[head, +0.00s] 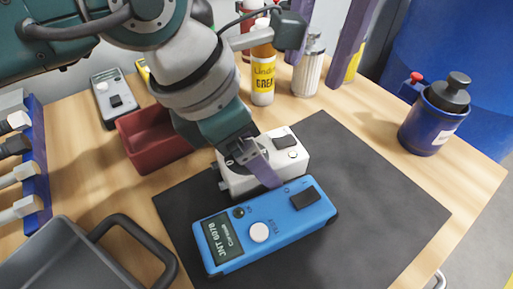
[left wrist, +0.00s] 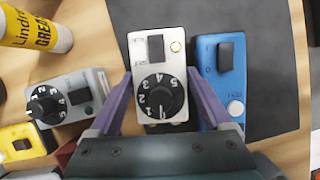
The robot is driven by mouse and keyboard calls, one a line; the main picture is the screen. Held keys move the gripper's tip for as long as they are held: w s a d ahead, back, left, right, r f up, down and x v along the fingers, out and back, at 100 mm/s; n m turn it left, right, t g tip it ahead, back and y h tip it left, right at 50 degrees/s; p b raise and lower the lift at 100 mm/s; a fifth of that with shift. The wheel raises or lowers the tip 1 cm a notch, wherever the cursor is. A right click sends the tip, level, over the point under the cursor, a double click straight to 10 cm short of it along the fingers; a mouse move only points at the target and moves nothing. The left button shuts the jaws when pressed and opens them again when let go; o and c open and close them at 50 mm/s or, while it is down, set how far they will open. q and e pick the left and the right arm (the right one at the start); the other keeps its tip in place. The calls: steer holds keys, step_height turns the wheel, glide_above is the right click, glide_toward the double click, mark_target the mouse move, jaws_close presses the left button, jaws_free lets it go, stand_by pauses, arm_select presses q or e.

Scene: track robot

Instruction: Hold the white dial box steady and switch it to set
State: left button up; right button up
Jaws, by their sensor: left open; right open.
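The white dial box (head: 292,160) lies at the back edge of the dark mat, just behind a blue device. In the left wrist view the white box (left wrist: 141,60) shows a black numbered dial (left wrist: 160,97), a dark rocker switch (left wrist: 155,48) and a small round yellowish spot. My left gripper (left wrist: 158,82) is open, with one purple finger on either side of the box; I cannot tell whether they touch it. In the head view my left arm hides the box's dial end. My right gripper (head: 317,75) is open and empty at the top, in front of the bottles.
The blue device (head: 282,228) sits close in front of the white box. A red bin (head: 140,150), a grey dial box (head: 112,97) and a grey tray (head: 60,260) are left. The mat's right side (head: 385,190) is clear.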

mark_target(283, 142)
arm_select(q)
jaws_close()
arm_select(e)
steer(key=shift+c, duration=1)
steer(key=m, duration=0.2)
steer(key=shift+a+m, duration=0.2)
steer(key=shift+m, duration=0.1)
steer(key=c, duration=0.3)
steer(key=m, duration=0.3)
steer(key=m+y, duration=0.1)
steer(key=shift+a+m, duration=0.25)
steer(key=shift+m, duration=0.15)
jaws_close()
steer(key=shift+s+a+f+n+y, duration=0.25)
steer(key=shift+f+n+y, duration=0.75)
steer(key=shift+n, duration=4.95)
steer(key=shift+s+a+f+n+y, duration=0.45)
steer(key=shift+f+n, duration=0.95)
steer(key=shift+n, duration=4.6)
steer(key=shift+s+a+f+n+y, duration=0.1)
steer(key=shift+f+n+y, duration=0.95)
steer(key=shift+n, duration=4.9)
